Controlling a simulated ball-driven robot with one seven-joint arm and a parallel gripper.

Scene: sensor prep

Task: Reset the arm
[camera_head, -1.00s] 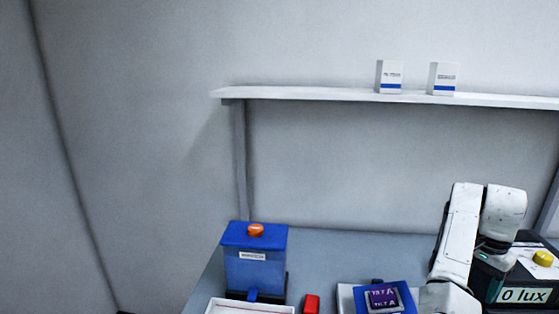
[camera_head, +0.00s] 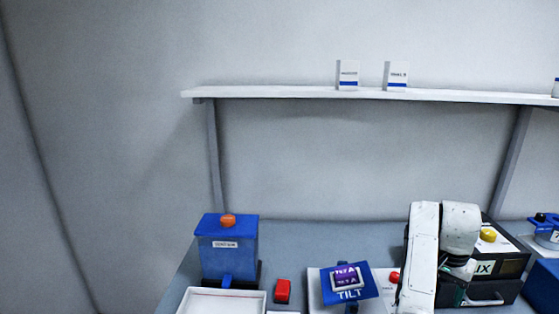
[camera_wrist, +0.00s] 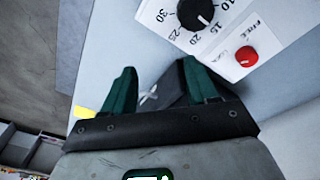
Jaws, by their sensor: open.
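My gripper (camera_wrist: 163,92) shows in the wrist view with its two green fingers spread apart. It is open, and no object is clearly held between the fingers. A dark block-like shape with a pale mark lies beyond the fingers, and I cannot tell what it is. My white arm stands at the lower right of the head view, in front of a black box (camera_head: 482,291) with a yellow button (camera_head: 488,236). The gripper's fingertips cannot be made out in the head view.
A blue container (camera_head: 228,255) with an orange knob stands left, behind a white tray (camera_head: 190,301). A red block (camera_head: 283,291) and a blue tilt device (camera_head: 334,293) sit nearby. A dial (camera_wrist: 197,14) and red button (camera_wrist: 246,56) lie beyond my gripper. A shelf (camera_head: 270,92) spans above.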

